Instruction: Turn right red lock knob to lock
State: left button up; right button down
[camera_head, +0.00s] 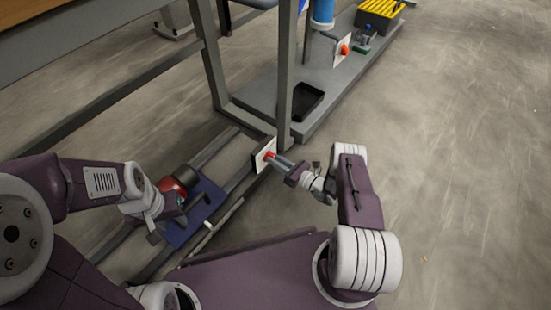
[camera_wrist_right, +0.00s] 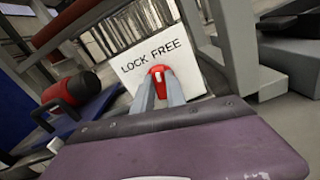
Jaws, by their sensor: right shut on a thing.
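A red knob (camera_wrist_right: 158,74) sits on a white plate (camera_wrist_right: 134,72) printed "LOCK FREE". The same red knob (camera_head: 267,155) and white plate (camera_head: 261,159) show in the head view, low on the grey frame. My right gripper (camera_head: 273,159) reaches the knob from the right. Its two grey fingers (camera_wrist_right: 162,92) are shut on the knob, one on each side, and hide its lower part. The knob stands nearly upright in the wrist picture, below the lettering. My left gripper (camera_head: 170,222) is low at the left by a blue plate; its fingers are not clear.
A blue plate (camera_head: 196,222) and a red-and-black cylinder (camera_head: 172,186) lie beside the left gripper. Grey frame posts (camera_head: 285,100) rise behind the knob. Further back, another red knob (camera_head: 345,49), a black tray (camera_head: 305,101) and a yellow-topped box (camera_head: 381,13) stand on a grey base. Floor at right is clear.

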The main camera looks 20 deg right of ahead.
jog(key=shift+s+a+n+p, duration=0.1)
jog(key=shift+n+p, duration=0.7)
jog(key=shift+n, duration=1.6)
jog(key=shift+s+a+n+p, duration=0.1)
jog(key=shift+n+p, duration=0.65)
jog(key=shift+n, duration=1.65)
jog(key=shift+f, duration=0.1)
jog(key=c, duration=1.4)
grip_release()
jog(key=shift+d, duration=0.1)
jog(key=shift+o, duration=0.2)
jog(key=p+v, duration=0.4)
jog(key=v, duration=0.5)
